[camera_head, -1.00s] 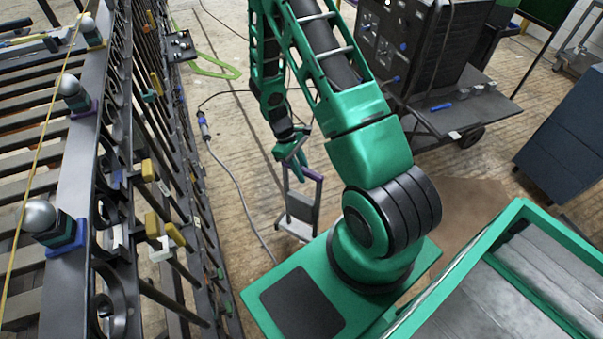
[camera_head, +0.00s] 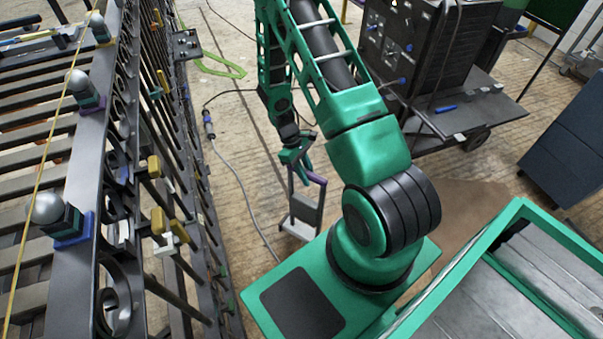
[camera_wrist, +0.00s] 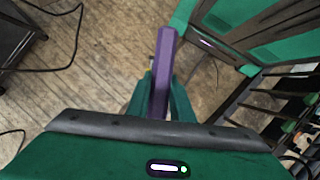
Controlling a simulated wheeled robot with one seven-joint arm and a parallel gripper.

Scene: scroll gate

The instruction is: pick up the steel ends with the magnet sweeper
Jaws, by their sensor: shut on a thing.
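The magnet sweeper (camera_head: 303,214) stands low near the floor in the middle of the head view, a grey panel in a dark frame with a purple handle bar at the top. My gripper (camera_head: 301,166) reaches down to that bar and is shut on it. In the wrist view the purple bar (camera_wrist: 163,70) runs between the two green fingers of my gripper (camera_wrist: 160,102). The sweeper's lower part is hidden there. I cannot tell whether its foot touches the floor. No steel ends can be made out in either view.
A long dark metal gate (camera_head: 107,130) with clamps lies along the left. A grey cable (camera_head: 233,175) trails over the floor between gate and sweeper. A dark wheeled machine cart (camera_head: 430,75) stands at back right, with a blue cabinet (camera_head: 565,150) beyond it.

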